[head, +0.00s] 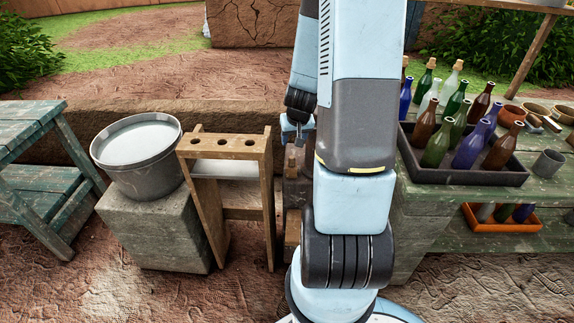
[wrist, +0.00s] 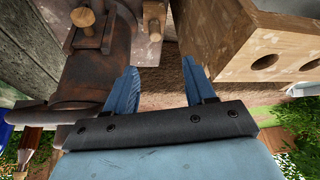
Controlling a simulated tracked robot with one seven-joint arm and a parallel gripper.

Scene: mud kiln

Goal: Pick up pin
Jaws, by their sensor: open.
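My gripper (wrist: 160,64) is open, with its two blue fingers spread and nothing between them. In the head view my gripper (head: 298,131) hangs beside my arm, above a dark stand. A light wooden peg (wrist: 154,16) shows at the top of the wrist view, beyond the fingertips and apart from them. A second wooden piece with a rounded end (wrist: 83,17) sits on the brown metal stand (wrist: 97,72) to the left. I cannot tell which of these is the pin. In the head view a small wooden piece (head: 291,158) shows below my gripper, partly hidden by my arm.
A wooden rack (head: 226,143) with holes in its top stands left of my gripper; its holed top (wrist: 262,40) fills the right of the wrist view. A grey bucket (head: 138,170) sits on a concrete block (head: 155,225). A bottle crate (head: 465,174) stands on the right table.

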